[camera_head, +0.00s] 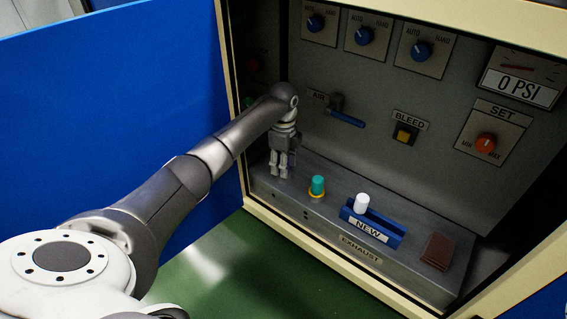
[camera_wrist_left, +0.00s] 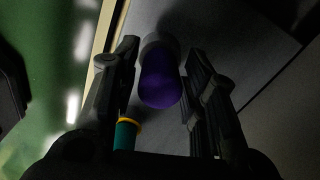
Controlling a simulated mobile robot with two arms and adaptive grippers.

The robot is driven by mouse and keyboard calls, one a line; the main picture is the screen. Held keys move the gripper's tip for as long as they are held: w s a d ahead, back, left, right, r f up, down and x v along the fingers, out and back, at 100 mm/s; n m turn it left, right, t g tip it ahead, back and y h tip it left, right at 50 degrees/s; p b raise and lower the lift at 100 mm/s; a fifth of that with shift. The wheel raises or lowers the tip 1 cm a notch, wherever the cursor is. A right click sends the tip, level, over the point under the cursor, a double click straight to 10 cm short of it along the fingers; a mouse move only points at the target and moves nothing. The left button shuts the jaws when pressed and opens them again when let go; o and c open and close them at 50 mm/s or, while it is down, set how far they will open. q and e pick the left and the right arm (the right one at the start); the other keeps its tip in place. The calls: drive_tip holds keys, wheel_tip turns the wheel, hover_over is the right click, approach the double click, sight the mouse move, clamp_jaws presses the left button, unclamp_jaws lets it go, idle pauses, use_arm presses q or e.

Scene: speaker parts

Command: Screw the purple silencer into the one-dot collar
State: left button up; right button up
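The purple silencer (camera_wrist_left: 158,82) shows between my left gripper's fingers in the left wrist view. A grey round piece (camera_wrist_left: 160,42), perhaps the collar, shows at its far end; I cannot tell whether they are threaded together, and no dot is readable. In the head view only a purple sliver (camera_head: 292,161) shows beside the fingers. My left gripper (camera_head: 279,172) points down over the left end of the exhaust ledge. Its fingers, also in the left wrist view (camera_wrist_left: 163,65), stand apart on either side of the silencer, with slim gaps. My right gripper is not in view.
A teal silencer in a yellow ring (camera_head: 317,187) stands just right of my gripper. A blue NEW holder (camera_head: 373,228) with a white piece (camera_head: 361,203) and a brown block (camera_head: 438,251) sit farther right. The panel with a blue AIR lever (camera_head: 346,118) rises behind.

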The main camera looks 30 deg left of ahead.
use_arm(q)
drive_tip(key=n, duration=0.6)
drive_tip(key=shift+n, duration=0.4)
drive_tip(key=shift+c, duration=0.2)
drive_tip(key=c, duration=0.5)
drive_tip(key=m, duration=0.5)
drive_tip(key=shift+m, duration=0.3)
drive_tip(key=m, duration=0.6)
drive_tip(key=shift+c, duration=0.2)
